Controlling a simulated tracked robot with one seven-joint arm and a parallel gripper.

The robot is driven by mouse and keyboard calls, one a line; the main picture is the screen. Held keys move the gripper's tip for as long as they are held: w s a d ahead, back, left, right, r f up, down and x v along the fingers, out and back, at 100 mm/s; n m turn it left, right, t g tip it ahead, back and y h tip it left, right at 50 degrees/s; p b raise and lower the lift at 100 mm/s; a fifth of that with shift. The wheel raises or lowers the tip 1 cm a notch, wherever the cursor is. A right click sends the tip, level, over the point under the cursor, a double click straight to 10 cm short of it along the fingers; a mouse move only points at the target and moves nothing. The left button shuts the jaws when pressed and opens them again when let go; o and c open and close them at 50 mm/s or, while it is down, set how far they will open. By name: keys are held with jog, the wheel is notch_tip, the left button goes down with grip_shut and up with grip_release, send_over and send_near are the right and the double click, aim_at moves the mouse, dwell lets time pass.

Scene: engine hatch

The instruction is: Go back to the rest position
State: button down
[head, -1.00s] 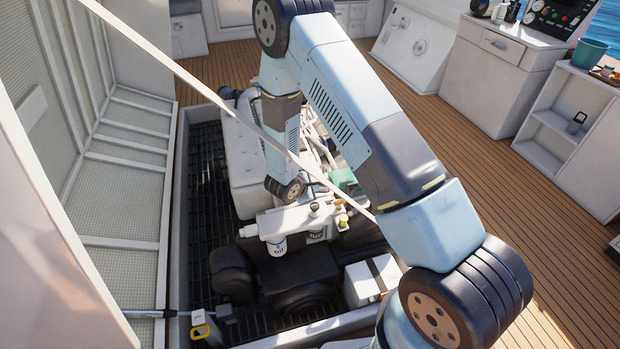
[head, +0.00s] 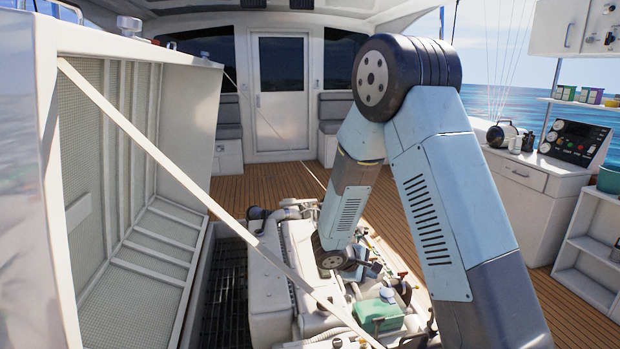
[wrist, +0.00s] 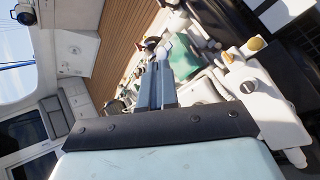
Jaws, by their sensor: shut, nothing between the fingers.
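My arm reaches up and folds down over the engine (head: 290,265) in the open hatch. In the wrist view my gripper (wrist: 164,66) shows as two grey fingers side by side, shut, with nothing held between them. It points over the engine top, close to a green part (wrist: 206,54). That green part also shows in the head view (head: 378,314), below the end of my arm. I cannot tell from these views whether the fingertips touch anything. In the head view the gripper is mostly hidden or too small to make out.
The raised hatch lid (head: 75,200) stands at the left, with a pale strut (head: 160,155) slanting across the hatch. Cabinets (head: 520,185) and a shelf (head: 590,250) stand at the right. Wooden deck (head: 240,190) lies clear behind the engine, before a cabin door (head: 281,95).

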jog(key=s+d+r+m+g+y, duration=0.1)
jog(key=s+d+r+m, duration=0.4)
jog(key=r, duration=0.5)
jog(key=s+d+r+m+g+y, duration=0.1)
jog(key=s+d+r+m, duration=0.15)
jog(key=s+r, duration=0.65)
jog(key=s+r+m+t+y, duration=0.1)
jog(key=s+r+m+y, duration=0.1)
jog(key=s+r, duration=0.4)
jog(key=s+a+r+m+t+y, duration=0.1)
jog(key=s+r+y, duration=0.3)
jog(key=s, duration=0.6)
jog(key=shift+s+a+r+m+t, duration=0.2)
jog(key=shift+s+r+m+t, duration=0.15)
jog(key=shift+r+m, duration=0.55)
dwell(0.3)
